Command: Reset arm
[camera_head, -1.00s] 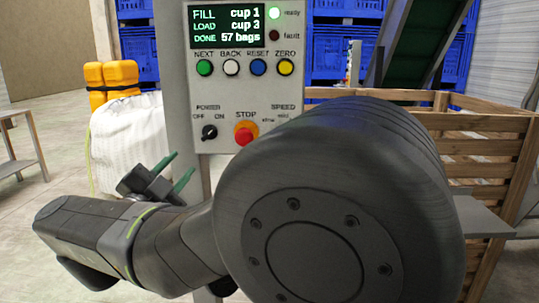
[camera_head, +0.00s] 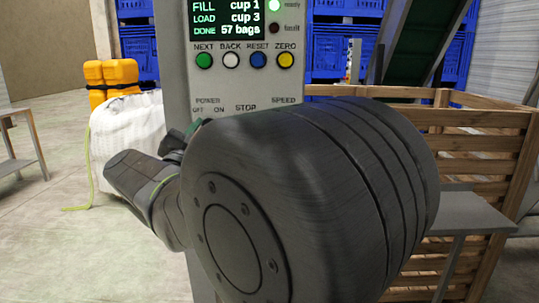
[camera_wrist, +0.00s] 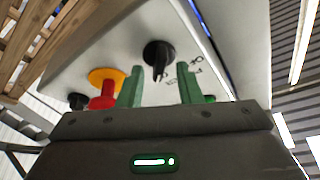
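My arm (camera_head: 300,200) fills the middle of the head view and covers the lower part of the control panel. My gripper (camera_wrist: 160,90) shows in the wrist view with its two green fingers apart and nothing between them. Beyond the fingers is the panel's black power knob (camera_wrist: 158,54). The red stop button (camera_wrist: 103,97) on its yellow base lies left of the fingers. In the head view the gripper's fingers are mostly hidden behind my arm.
The control panel (camera_head: 240,84) has a lit display reading FILL cup 1, LOAD cup 3, DONE 57 bags. A wooden crate (camera_head: 480,143) and a grey shelf (camera_head: 470,216) stand right. A white sack (camera_head: 125,125) and orange containers (camera_head: 112,75) stand left. Floor at lower left is clear.

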